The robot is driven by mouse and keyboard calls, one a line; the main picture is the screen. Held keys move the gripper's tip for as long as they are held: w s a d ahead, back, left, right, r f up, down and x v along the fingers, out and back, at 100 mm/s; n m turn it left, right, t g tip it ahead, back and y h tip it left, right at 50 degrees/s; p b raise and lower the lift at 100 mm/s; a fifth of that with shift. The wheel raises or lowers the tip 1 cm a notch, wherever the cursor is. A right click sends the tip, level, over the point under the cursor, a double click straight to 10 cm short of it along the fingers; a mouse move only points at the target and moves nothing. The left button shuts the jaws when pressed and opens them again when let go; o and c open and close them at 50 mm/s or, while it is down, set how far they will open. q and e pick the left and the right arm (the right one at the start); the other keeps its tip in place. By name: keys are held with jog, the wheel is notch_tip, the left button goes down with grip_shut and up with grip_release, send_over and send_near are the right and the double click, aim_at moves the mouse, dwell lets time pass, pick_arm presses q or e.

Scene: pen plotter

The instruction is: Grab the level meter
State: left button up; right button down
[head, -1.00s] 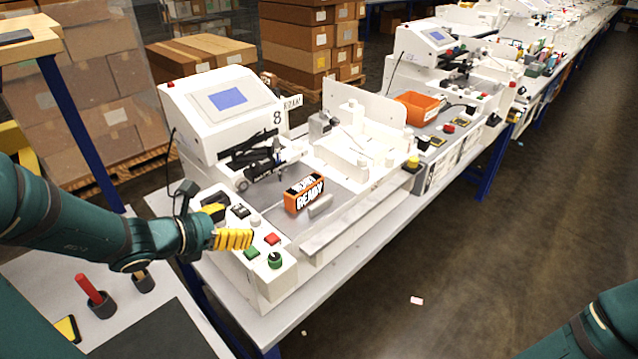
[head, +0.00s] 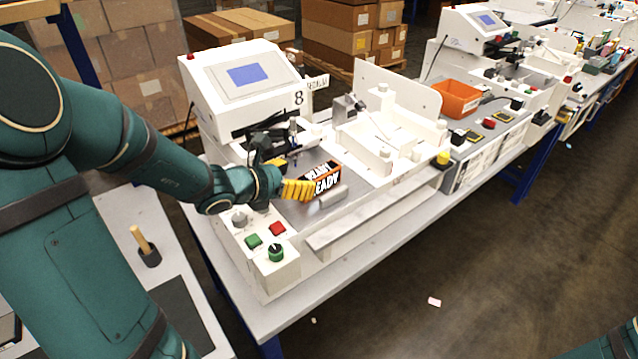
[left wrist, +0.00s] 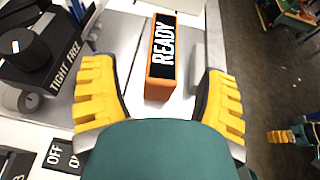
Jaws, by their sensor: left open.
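An orange box with a black face lettered READY (head: 323,180) stands on the grey bed of the plotter. No part reads "level meter"; this box is the likely one. My left gripper (head: 297,178) reaches in from the left, just at the near left side of the box. In the left wrist view the yellow fingers (left wrist: 160,88) are open and spread either side of the box (left wrist: 162,75), with gaps showing on both sides. No finger clearly touches it. In the head view the gripper hides the box's left end.
A grey metal bar (head: 328,197) lies close in front of the box. Green and red buttons (head: 277,229) and a green knob (head: 276,252) stand at the front corner. The white screen unit (head: 240,80) rises behind. An orange bin (head: 457,98) stands farther right.

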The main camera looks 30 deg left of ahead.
aim_at(314, 174)
pick_arm(q)
jog(key=shift+r+b+x, duration=0.2)
jog(key=shift+b+x, duration=0.45)
jog(key=shift+x, duration=2.1)
jog(key=shift+d, duration=0.2)
grip_shut()
